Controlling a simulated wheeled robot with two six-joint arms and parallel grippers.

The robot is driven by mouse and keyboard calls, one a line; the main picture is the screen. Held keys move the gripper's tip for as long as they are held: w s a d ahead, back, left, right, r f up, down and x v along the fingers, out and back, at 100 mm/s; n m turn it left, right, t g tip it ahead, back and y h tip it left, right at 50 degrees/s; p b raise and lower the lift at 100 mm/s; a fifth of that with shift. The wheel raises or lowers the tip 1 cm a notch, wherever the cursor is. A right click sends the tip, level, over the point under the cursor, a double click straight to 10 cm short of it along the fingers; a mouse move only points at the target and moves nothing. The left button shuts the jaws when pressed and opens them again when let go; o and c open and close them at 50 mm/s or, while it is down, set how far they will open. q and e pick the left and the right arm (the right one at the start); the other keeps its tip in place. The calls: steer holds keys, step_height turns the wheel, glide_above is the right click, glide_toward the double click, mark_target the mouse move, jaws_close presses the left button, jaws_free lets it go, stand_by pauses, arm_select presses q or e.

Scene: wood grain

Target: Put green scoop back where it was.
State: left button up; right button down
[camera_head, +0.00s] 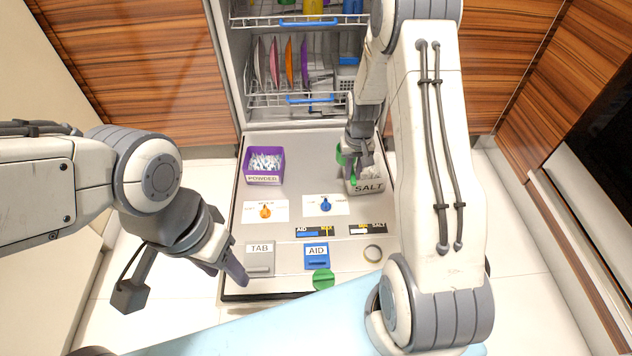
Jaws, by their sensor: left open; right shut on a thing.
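The green scoop (342,155) shows only in part in the head view, at the salt box. My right gripper (352,158) is shut on the scoop just above the salt box. The salt box (367,186) is a grey open container labelled SALT, at the right of the open dishwasher door; my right arm partly covers it. I cannot tell whether the scoop touches the salt inside. My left gripper (232,272) is open and empty, left of the door's front edge near the TAB cover.
The dishwasher door (285,222) lies open. It carries a purple powder box (265,178), TAB (260,262) and blue AID (316,258) covers, a green cap (323,279), a ring (373,253) and two dials. Racks (300,98) with plates stand behind.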

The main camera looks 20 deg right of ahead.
steer(key=shift+w+d+f, duration=0.1)
steer(key=shift+d+f, duration=0.05)
steer(key=shift+f, duration=0.4)
steer(key=shift+w+f+b, duration=0.2)
steer(key=shift+f+b, duration=0.05)
steer(key=shift+b, duration=0.2)
steer(key=w+a+f+b, duration=0.2)
steer(key=w+f+b, duration=0.1)
steer(key=w+a+f+b, duration=0.2)
steer(key=f+b, duration=0.1)
steer(key=f, duration=0.1)
steer(key=w+a+f+b, duration=0.3)
steer(key=shift+w+a+f, duration=0.1)
steer(key=shift+w+f, duration=0.2)
steer(key=shift+w, duration=0.05)
arm_select(q)
step_height(320, 180, down, 11)
steer(key=shift+r, duration=0.15)
arm_select(e)
steer(key=shift+r, duration=0.1)
steer(key=c, duration=0.8)
jaws_free()
